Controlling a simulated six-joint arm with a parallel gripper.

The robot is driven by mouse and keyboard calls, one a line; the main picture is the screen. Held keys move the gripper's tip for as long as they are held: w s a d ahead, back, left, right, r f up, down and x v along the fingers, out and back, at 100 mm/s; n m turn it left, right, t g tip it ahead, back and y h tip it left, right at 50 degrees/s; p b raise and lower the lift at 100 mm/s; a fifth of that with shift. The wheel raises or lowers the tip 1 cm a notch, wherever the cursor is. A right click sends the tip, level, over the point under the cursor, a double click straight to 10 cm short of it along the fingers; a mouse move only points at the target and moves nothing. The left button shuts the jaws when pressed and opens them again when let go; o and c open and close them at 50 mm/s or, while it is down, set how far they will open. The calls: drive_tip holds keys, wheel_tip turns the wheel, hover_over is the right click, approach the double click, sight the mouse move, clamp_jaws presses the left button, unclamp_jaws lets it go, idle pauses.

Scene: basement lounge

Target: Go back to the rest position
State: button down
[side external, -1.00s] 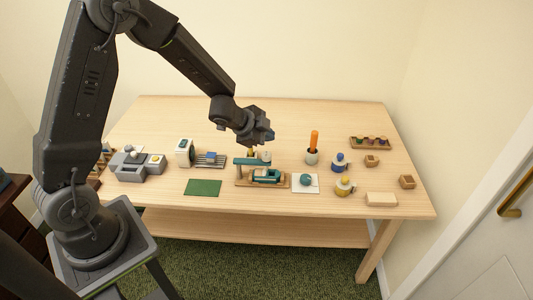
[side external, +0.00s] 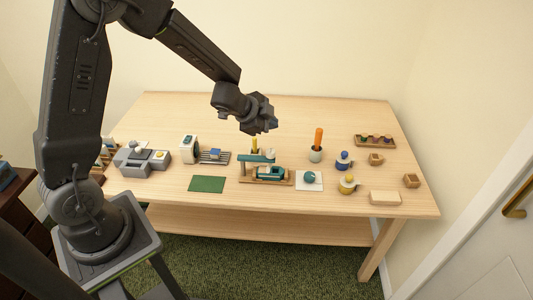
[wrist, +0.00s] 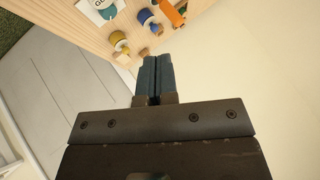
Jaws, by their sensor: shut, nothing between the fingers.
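My gripper (side external: 272,126) is in the air above the back middle of the wooden table (side external: 330,114). It is over the teal and wood device (side external: 268,173) and clear of everything on the table. In the wrist view its two blue-grey fingers (wrist: 153,78) lie together with nothing between them. The wrist view looks past the fingers at the table's edge, the pale wall and the grey-white door side.
An orange-handled tool stands in a cup (side external: 316,154) right of the gripper. Blue (side external: 343,161) and yellow (side external: 347,184) bottles, a tray (side external: 375,141) and wooden blocks (side external: 385,198) lie at right. A grey machine (side external: 140,160) and green mat (side external: 207,184) are at left.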

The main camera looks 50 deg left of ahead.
drive_tip(key=s+r+n+y, duration=0.3)
drive_tip(key=s+r+n, duration=0.15)
drive_tip(key=r, duration=0.45)
drive_tip(key=s+d+r+n+g+h, duration=0.1)
drive_tip(key=s+d+r+n, duration=0.2)
drive_tip(key=s, duration=0.8)
drive_tip(key=s+d+r+n+g+h, duration=0.1)
drive_tip(key=s+d+r+n+g, duration=0.1)
drive_tip(key=s, duration=0.9)
drive_tip(key=shift+s+d+r+n+g, duration=0.35)
drive_tip(key=shift+d+r+n, duration=0.1)
drive_tip(key=shift+d+r, duration=0.5)
